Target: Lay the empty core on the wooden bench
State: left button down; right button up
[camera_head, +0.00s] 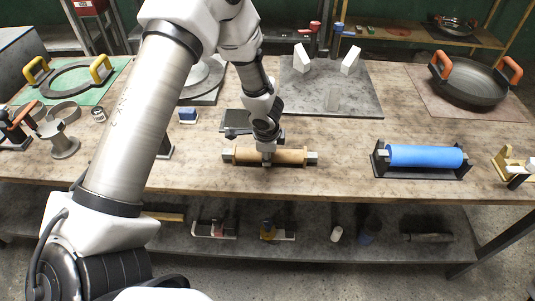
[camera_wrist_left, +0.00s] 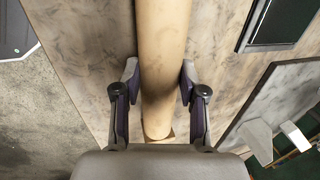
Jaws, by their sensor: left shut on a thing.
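The empty core is a tan cardboard-like tube (camera_head: 287,156) with grey square end pieces, lying lengthwise left to right at the front of the wooden bench (camera_head: 340,183) in the head view. My left gripper (camera_head: 267,158) reaches down over its middle. In the left wrist view the core (camera_wrist_left: 163,55) runs between the two fingers of my left gripper (camera_wrist_left: 160,92), which are shut on its sides. Whether its underside touches the bench is hard to tell. My right gripper is not in view.
A blue roll (camera_head: 425,156) rests on a black cradle to the right. A pan with orange handles (camera_head: 468,82) stands at the back right. A grey plate with white blocks (camera_head: 331,97) lies behind the core. Bare bench shows between the core and the blue roll.

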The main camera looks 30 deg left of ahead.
pick_arm(q)
jog(key=shift+w+f, duration=0.15)
jog(key=shift+w, duration=0.1)
jog(key=shift+s+f+b, duration=0.15)
jog(key=shift+f+b, duration=0.1)
jog(key=shift+b, duration=0.25)
jog(key=c, duration=0.6)
grip_release()
jog(key=shift+c, duration=0.2)
